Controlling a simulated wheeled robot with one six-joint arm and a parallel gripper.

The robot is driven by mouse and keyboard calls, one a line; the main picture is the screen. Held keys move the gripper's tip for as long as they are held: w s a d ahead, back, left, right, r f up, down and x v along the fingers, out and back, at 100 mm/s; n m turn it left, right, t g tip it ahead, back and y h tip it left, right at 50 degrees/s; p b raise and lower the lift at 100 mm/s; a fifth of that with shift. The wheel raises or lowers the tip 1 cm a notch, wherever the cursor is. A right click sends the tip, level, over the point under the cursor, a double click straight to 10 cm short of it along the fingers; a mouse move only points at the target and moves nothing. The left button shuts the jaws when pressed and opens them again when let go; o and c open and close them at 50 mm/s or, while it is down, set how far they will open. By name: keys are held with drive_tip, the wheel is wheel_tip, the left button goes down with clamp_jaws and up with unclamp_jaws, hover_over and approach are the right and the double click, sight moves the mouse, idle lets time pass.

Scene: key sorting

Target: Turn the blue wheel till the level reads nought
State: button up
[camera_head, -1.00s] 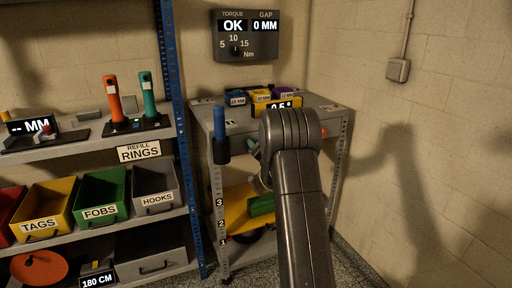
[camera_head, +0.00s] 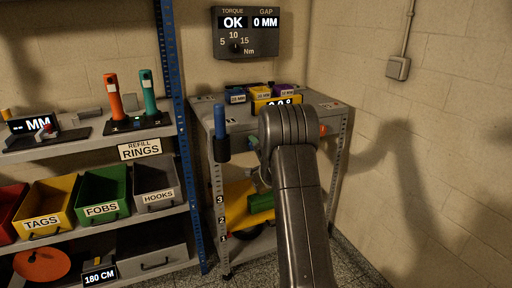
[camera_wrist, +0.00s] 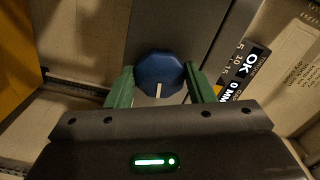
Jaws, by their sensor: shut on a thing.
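The blue wheel (camera_wrist: 158,70) is an eight-sided knob with a white mark pointing toward the bottom of the wrist view. The green fingers of my gripper (camera_wrist: 159,76) are closed on it from both sides. In the head view my arm hides the wheel and the fingers. The level readout (camera_head: 284,103) is a yellow-framed display on the grey bench (camera_head: 240,115). It seems to read 0.0°, but my arm covers its lower part.
Blue, yellow and purple bins (camera_head: 260,92) stand at the back of the bench. A torque panel (camera_head: 245,33) on the wall reads OK and 0 MM. Shelves with labelled bins (camera_head: 102,195) stand at left.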

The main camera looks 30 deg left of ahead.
drive_tip(key=o, duration=1)
drive_tip(key=shift+d, duration=0.1)
drive_tip(key=v, duration=1.3)
drive_tip(key=shift+s+d, duration=0.2)
drive_tip(key=shift+s, duration=0.05)
drive_tip(key=shift+w+a, duration=0.1)
drive_tip(key=x, duration=1.3)
drive_tip(key=shift+w+a, duration=0.2)
